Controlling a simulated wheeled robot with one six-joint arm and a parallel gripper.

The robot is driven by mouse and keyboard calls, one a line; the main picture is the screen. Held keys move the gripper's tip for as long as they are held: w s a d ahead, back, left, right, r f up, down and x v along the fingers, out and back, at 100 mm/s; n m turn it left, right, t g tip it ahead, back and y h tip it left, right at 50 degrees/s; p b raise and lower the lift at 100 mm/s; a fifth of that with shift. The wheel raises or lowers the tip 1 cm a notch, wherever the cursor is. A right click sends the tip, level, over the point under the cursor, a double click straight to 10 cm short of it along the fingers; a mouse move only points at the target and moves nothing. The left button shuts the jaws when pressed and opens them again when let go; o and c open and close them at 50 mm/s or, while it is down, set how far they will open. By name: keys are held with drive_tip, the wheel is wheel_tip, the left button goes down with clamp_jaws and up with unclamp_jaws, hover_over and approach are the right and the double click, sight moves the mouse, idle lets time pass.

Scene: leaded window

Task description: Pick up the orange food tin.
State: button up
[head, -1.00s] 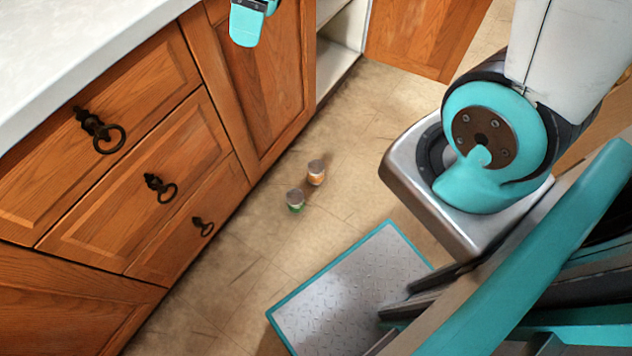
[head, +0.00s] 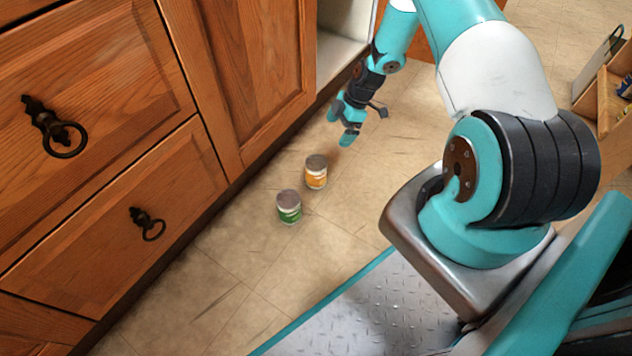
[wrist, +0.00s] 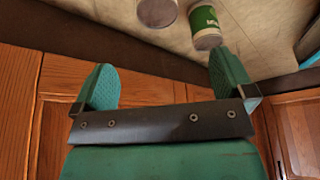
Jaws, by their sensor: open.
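The orange food tin (head: 316,174) stands upright on the floor near the cabinet fronts, with a grey lid and an orange label. A green tin (head: 289,208) stands close to it, nearer the camera, with a small gap between them. My gripper (head: 341,126) is open and empty, beyond the orange tin in the head view and apart from it. In the wrist view, my gripper's fingers (wrist: 162,80) are spread. The green tin (wrist: 207,28) shows at the top there, beside a grey-lidded tin (wrist: 157,12) whose label is hidden, apparently the orange one.
Wooden cabinet fronts (head: 110,190) with dark ring handles run along the left. An open white cabinet compartment (head: 340,48) is behind my gripper. Tiled floor (head: 240,270) is clear around the tins. A wooden shelf unit (head: 608,90) stands at the far right.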

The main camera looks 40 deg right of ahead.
sight(318, 162)
drive_tip(key=b+x, duration=0.6)
drive_tip(key=x, duration=0.5)
drive_tip(key=shift+f, duration=0.45)
drive_tip(key=b+x, duration=0.1)
drive_tip(key=x, duration=0.1)
drive_tip(key=b+x, duration=0.2)
drive_tip(key=w+b+x, duration=0.1)
drive_tip(key=b, duration=0.1)
drive_tip(key=shift+a+f, duration=0.25)
drive_tip(key=shift+f, duration=0.05)
drive_tip(key=shift+r, duration=0.15)
drive_tip(key=c, duration=1.2)
